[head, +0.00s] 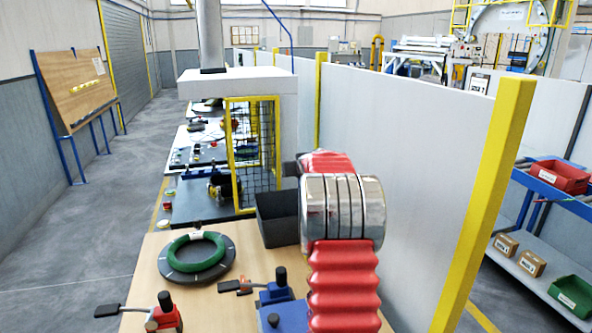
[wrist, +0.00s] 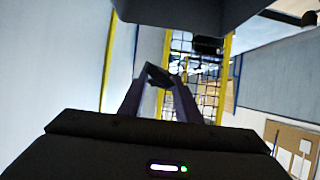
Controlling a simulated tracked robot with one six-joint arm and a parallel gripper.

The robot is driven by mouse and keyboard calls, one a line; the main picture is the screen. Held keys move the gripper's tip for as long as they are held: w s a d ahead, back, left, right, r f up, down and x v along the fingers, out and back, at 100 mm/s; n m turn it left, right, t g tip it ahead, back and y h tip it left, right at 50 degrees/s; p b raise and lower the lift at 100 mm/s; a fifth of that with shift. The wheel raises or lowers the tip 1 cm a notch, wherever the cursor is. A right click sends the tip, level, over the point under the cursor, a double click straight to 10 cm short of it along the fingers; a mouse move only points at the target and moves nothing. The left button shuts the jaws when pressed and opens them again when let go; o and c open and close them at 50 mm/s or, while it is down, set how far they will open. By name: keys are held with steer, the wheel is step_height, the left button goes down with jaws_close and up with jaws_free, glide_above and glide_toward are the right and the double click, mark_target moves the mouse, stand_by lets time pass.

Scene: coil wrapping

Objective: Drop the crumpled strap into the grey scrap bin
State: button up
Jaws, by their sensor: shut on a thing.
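The grey scrap bin (head: 275,220) is a dark, open box at the far right edge of the wooden table in the head view, partly behind my arm. My gripper (wrist: 160,88) shows in the wrist view, its two dark fingers shut on the crumpled strap (wrist: 157,74), a small dark folded piece at the fingertips. A dark box shape fills the top edge of the wrist view; I cannot tell for sure that it is the bin. In the head view my arm hides the gripper and the strap.
A green coil (head: 196,251) lies on a dark round plate at the table's left. A yellow-framed mesh guard (head: 253,150) rises behind the bin, and a white partition (head: 420,150) runs along the right.

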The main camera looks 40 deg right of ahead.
steer(key=shift+f, duration=0.15)
steer(key=shift+f, duration=2.85)
steer(key=o, duration=1.1)
steer(key=v, duration=1.3)
steer(key=shift+s+a, duration=0.15)
steer(key=shift+s, duration=0.2)
steer(key=shift+a+r, duration=0.1)
steer(key=shift+r, duration=0.1)
